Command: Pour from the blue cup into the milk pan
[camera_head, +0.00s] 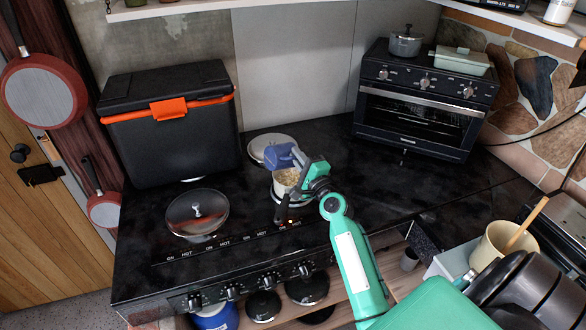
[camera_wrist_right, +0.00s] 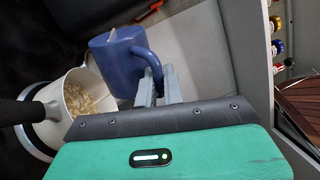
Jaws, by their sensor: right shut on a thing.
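The blue cup (camera_head: 278,156) is held above the milk pan and looks tilted in the head view. My right gripper (camera_head: 299,162) is shut on its handle; the gray fingers (camera_wrist_right: 158,85) pinch the handle of the cup (camera_wrist_right: 125,62) in the wrist view. The small pale milk pan (camera_head: 286,186) stands on the stove just below the cup, its black handle toward the front. Pale, grain-like pieces lie in the pan (camera_wrist_right: 62,97), beside and below the cup in the wrist view. No falling stream is clear. My left gripper is out of view.
A lidded pan (camera_head: 197,213) stands at the stove's left front, and a pale round lid or plate (camera_head: 268,143) lies behind the milk pan. A black cooler box (camera_head: 170,135) and a toaster oven (camera_head: 420,105) stand behind. The black top (camera_head: 360,190) right of the pan is clear.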

